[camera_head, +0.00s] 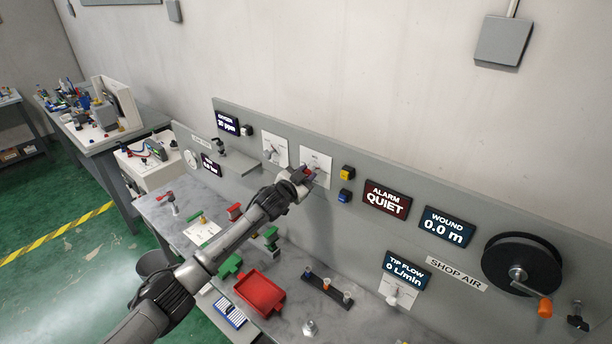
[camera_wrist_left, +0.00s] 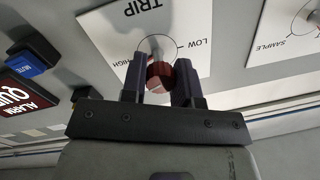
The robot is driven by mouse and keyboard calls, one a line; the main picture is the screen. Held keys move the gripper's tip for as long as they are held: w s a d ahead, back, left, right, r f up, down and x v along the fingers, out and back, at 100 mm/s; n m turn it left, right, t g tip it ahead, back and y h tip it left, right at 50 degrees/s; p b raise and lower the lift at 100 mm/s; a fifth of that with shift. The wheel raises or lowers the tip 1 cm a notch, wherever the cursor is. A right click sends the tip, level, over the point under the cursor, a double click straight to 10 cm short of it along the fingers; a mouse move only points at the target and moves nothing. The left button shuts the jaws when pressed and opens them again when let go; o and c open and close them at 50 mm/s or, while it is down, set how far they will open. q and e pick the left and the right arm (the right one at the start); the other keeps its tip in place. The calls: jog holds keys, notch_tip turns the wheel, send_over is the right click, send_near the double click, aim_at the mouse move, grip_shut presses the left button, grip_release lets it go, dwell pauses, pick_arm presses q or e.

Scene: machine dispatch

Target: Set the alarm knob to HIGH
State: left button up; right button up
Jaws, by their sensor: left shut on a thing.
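The alarm knob is a red knob (camera_wrist_left: 160,75) on a white plate (camera_wrist_left: 120,27) marked TRIP, with LOW and HIGH around a printed circle. The plate also shows in the head view (camera_head: 318,160) on the grey wall panel. My left gripper (camera_head: 304,176) is at this plate. In the left wrist view my left gripper (camera_wrist_left: 160,82) has its two dark fingers on either side of the red knob, shut on it. The fingers hide part of the knob, and I cannot tell which mark it points to. The alarm display (camera_head: 386,200) reads QUIET. My right gripper is not in view.
A second white dial plate (camera_head: 275,150) is left of the knob's plate. A yellow button (camera_head: 347,173) and a blue MUTE button (camera_wrist_left: 33,55) are on its other side. Below, the bench holds a red tray (camera_head: 260,291) and a dark rack (camera_head: 326,292).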

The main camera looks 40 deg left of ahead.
pick_arm(q)
jog(key=shift+m, duration=1.8)
jog(key=o, duration=0.9)
jog(key=shift+s+d+b, duration=0.2)
jog(key=shift+s+b, duration=0.35)
jog(key=shift+s, duration=1.75)
jog(key=shift+s+d+b, duration=0.15)
jog(key=shift+s+b, duration=0.45)
jog(key=shift+s, duration=1.7)
jog(key=shift+s+d+b, duration=0.2)
jog(key=shift+s+b, duration=0.35)
jog(key=shift+s, duration=1.75)
